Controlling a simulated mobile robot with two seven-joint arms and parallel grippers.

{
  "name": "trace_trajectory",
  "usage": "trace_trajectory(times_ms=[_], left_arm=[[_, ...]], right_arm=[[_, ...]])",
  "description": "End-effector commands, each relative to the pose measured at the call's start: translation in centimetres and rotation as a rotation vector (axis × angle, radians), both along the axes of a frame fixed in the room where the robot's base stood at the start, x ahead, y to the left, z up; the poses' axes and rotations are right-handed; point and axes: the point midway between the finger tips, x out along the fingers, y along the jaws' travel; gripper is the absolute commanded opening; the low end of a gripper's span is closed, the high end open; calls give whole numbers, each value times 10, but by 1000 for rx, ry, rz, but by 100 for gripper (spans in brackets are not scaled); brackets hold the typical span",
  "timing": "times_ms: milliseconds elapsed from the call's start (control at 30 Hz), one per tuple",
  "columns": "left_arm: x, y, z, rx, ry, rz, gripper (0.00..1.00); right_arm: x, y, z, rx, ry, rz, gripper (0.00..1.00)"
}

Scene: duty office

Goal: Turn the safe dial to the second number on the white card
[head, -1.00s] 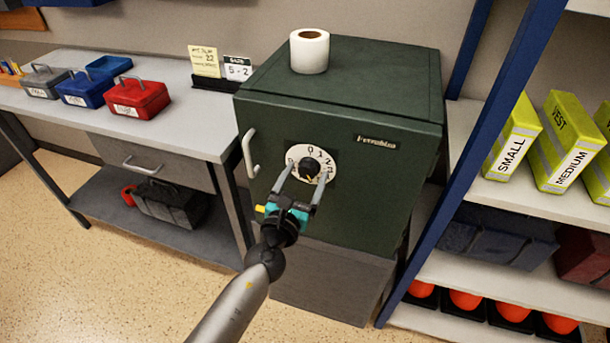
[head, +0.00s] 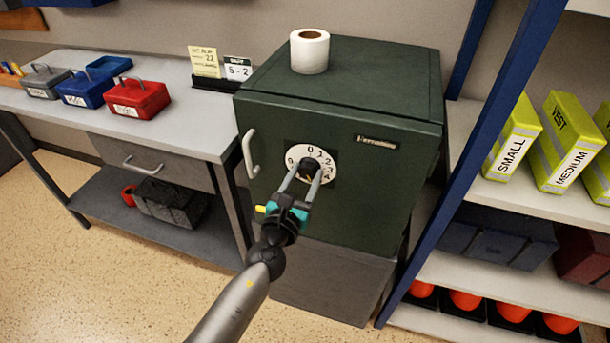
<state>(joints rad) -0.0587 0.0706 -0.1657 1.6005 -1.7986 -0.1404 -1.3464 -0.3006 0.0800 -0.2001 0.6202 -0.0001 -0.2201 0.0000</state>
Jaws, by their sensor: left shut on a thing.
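The dark green safe (head: 390,180) stands in the middle, with a white dial plate (head: 292,153) and a black knob (head: 307,164) on its door. Numbers 0, 2, 3 and others show around the plate; my gripper covers the lower ones. The white card (head: 238,70) stands left of the safe and appears to read "5 - 2". My left gripper (head: 307,174) is in front of the dial with its two fingers shut on the knob. The knob's pointer cannot be made out. My right gripper is not in view.
A yellow card (head: 204,62) stands beside the white one. A paper roll (head: 310,51) sits on the safe. The safe's door handle (head: 249,153) is left of the dial. A shelf post (head: 478,160) and yellow vest boxes (head: 512,137) are at right.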

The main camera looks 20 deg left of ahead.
Motion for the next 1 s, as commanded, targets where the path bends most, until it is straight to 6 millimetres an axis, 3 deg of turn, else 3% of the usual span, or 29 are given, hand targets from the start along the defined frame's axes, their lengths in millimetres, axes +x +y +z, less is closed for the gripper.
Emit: trace_trajectory(times_ms=[467, 1000], left_arm=[[0, 0, -1, -67, 3, -1, 0], [0, 1, -2, -518, 18, 0, 0]], right_arm=[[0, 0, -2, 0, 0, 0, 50], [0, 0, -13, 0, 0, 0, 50]])
